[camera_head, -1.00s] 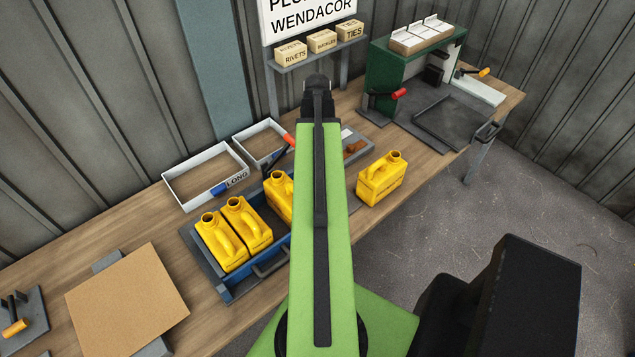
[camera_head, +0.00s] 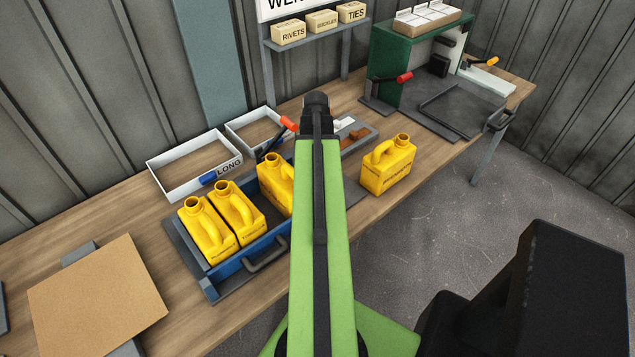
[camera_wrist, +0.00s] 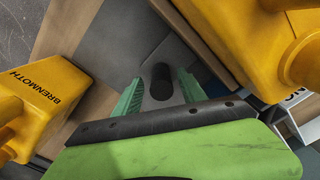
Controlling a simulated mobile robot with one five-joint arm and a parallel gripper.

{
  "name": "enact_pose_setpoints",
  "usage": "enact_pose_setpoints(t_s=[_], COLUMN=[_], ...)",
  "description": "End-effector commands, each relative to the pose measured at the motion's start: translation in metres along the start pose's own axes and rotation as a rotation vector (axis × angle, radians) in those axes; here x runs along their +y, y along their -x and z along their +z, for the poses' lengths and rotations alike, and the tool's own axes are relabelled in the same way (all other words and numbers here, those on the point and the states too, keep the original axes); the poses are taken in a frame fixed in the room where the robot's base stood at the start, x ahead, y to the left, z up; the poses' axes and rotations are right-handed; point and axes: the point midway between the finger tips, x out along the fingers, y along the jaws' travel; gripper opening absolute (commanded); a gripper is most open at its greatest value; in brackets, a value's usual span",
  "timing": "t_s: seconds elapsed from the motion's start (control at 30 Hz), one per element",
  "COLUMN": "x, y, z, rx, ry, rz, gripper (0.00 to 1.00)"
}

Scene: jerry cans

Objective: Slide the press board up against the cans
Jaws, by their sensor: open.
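Two yellow cans (camera_head: 206,230) (camera_head: 237,212) stand side by side in a blue tray (camera_head: 247,255), with a third can (camera_head: 273,183) farther right in it. Another yellow can (camera_head: 388,166) stands apart on the bench to the right. In the wrist view one can (camera_wrist: 40,100) is at left and another (camera_wrist: 225,35) at upper right. My gripper (camera_wrist: 159,90) is open, its green fingers on either side of a dark round knob (camera_wrist: 161,82) above a grey surface. I cannot tell whether they touch it. The knob may belong to the press board, which my arm hides in the head view.
White open bins (camera_head: 195,163) stand behind the tray. A flat brown board (camera_head: 97,295) lies at left. A grey tray with small parts (camera_head: 352,135) is behind my arm. A green stand (camera_head: 400,60) with a red-handled clamp (camera_head: 390,80) is at back right.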

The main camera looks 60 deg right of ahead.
Motion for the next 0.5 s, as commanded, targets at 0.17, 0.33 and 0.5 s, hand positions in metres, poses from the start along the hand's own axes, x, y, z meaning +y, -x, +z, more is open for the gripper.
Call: enact_pose_setpoints(t_s=[0.17, 0.33, 0.5], x=[-0.0003, -0.0004, -0.0005], y=[-0.0242, -0.0221, -0.0219], z=[0.0000, 0.0000, 0.0000], rx=[0.000, 0.000, 0.000], ry=[0.000, 0.001, 0.001], rz=[0.000, 0.000, 0.000], gripper=[0.49, 0.49, 0.37])
